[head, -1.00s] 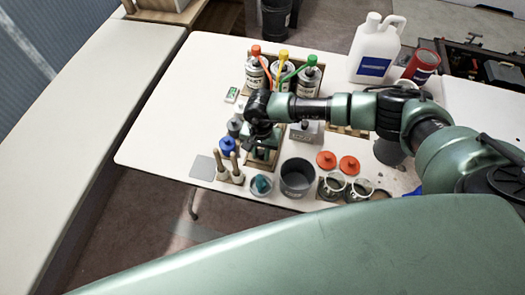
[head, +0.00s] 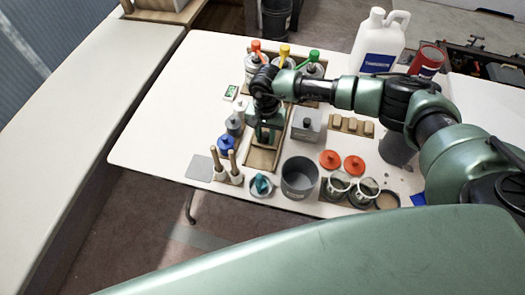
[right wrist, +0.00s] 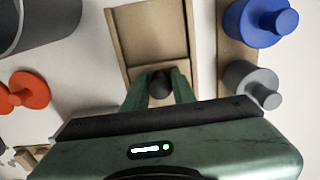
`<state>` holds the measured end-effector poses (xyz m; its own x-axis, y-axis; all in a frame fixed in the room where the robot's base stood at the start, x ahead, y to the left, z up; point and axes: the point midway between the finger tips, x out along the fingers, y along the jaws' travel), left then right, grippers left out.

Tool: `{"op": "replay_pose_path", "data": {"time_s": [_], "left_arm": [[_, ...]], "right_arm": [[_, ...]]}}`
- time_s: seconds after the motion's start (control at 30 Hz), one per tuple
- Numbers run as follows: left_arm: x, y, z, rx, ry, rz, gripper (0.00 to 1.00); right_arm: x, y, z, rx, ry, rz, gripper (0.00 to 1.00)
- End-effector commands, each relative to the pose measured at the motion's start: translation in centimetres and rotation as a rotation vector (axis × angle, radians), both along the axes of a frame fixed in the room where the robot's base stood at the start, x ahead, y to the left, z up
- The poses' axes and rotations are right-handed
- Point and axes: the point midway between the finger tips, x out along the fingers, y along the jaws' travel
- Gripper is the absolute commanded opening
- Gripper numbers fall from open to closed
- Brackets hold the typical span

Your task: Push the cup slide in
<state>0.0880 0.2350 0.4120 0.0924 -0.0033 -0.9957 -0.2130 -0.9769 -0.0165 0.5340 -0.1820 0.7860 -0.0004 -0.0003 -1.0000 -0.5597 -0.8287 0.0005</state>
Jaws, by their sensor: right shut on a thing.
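The cup slide (head: 261,159) is a light wooden, tray-like piece on the white table. Its long bed runs away from me, and the near part shows bare below my gripper. It also shows in the right wrist view (right wrist: 152,37) as a wooden channel with raised sides. My right gripper (head: 266,138) is low over the slide in the head view. In the right wrist view my right gripper (right wrist: 160,88) is shut on a dark round knob (right wrist: 161,84) at the end of the channel. The slide's far part is hidden under my arm. My left gripper is out of view.
Blue (head: 227,145) and grey capped pots stand left of the slide; wooden pegs (head: 231,163) stand nearer. A grey box (head: 306,124) and grey pot (head: 299,178) are close on the right. Bottles with coloured nozzles stand behind. Bare table lies far left.

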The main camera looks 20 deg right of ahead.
Motion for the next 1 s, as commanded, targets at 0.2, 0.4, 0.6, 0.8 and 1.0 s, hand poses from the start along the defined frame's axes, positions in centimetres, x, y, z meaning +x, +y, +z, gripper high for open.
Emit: {"op": "replay_pose_path", "data": {"time_s": [0.2, 0.4, 0.6, 0.8, 1.0], "left_arm": [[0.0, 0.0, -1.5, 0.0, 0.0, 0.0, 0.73], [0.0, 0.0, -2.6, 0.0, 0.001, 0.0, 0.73], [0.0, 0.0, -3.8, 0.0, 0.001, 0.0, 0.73], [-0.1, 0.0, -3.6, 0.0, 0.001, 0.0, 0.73], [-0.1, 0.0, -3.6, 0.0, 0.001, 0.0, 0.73]], "right_arm": [[1.2, -0.8, -0.3, 0.0, -0.002, -0.002, 0.03], [2.2, -1.5, -0.3, -0.002, -0.002, -0.002, 0.03], [3.2, -2.2, -0.3, -0.002, -0.002, -0.001, 0.03], [3.2, -2.2, 0.0, -0.001, 0.001, 0.0, 0.7], [3.2, -2.2, -0.1, -0.001, 0.001, 0.0, 0.91]]}}
